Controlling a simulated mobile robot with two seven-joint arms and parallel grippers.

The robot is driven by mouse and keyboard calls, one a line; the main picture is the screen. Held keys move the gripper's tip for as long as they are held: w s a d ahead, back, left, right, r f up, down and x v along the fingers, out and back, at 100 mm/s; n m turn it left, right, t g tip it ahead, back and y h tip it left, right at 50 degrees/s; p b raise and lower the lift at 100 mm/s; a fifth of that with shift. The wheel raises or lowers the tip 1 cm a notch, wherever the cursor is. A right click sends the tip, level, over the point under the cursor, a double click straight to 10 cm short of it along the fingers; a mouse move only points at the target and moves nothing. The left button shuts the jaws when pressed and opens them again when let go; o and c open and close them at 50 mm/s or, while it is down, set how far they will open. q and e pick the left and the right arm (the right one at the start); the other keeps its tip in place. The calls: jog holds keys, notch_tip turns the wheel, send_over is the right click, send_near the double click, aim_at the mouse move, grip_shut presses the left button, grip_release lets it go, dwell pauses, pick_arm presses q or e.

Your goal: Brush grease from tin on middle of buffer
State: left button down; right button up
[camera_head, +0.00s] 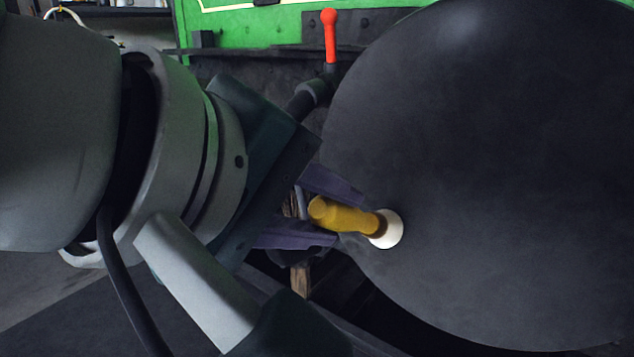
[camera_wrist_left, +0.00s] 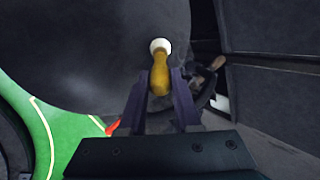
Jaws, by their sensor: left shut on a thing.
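My left gripper (camera_head: 338,212) is shut on a brush with a yellow-brown handle (camera_head: 340,215) and a white round head (camera_head: 388,229). The head is at the lower left part of the big dark round buffer (camera_head: 490,150), off its middle; whether it touches the face I cannot tell. In the left wrist view the brush handle (camera_wrist_left: 159,78) sits between the two purple fingers (camera_wrist_left: 160,100), with the white head (camera_wrist_left: 160,46) against the dark buffer (camera_wrist_left: 90,45) behind it. No grease shows on the buffer. The grease tin is not recognisable in either view. My right gripper is not in view.
A red-handled lever (camera_head: 330,35) stands up left of the buffer, by the green tram body (camera_head: 245,27). A wooden piece (camera_head: 300,280) shows below my gripper. Dark beams lie under the buffer. The buffer's right side is clear.

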pick_arm(q)
jog(key=shift+w+d, duration=0.3)
jog(key=shift+w, duration=0.1)
jog(key=shift+s, duration=0.1)
